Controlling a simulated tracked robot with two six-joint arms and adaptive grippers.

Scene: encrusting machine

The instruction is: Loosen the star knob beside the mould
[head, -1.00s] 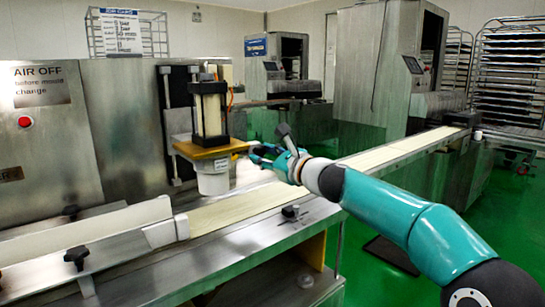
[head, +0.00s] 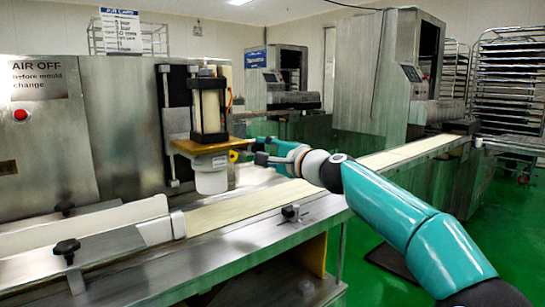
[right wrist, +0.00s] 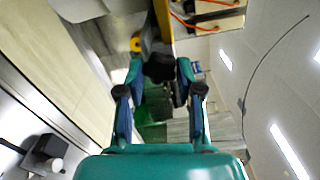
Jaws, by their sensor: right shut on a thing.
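The white round mould (head: 211,178) hangs under a yellow plate (head: 200,147) on the machine's press head. My right gripper (head: 258,150) is just right of the mould, level with the plate. In the right wrist view the right gripper (right wrist: 160,78) has its fingers on both sides of a black star knob (right wrist: 159,67), shut on it. The plate's edge (right wrist: 162,20) runs close behind the knob. In the head view my fingers hide most of this knob. My left gripper is not in view.
A yellow round part (head: 233,156) sits between the mould and my gripper. Other black star knobs stand on the conveyor's front edge, one at the left (head: 67,248) and one nearer the middle (head: 291,212). The pale belt (head: 245,205) runs below the mould.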

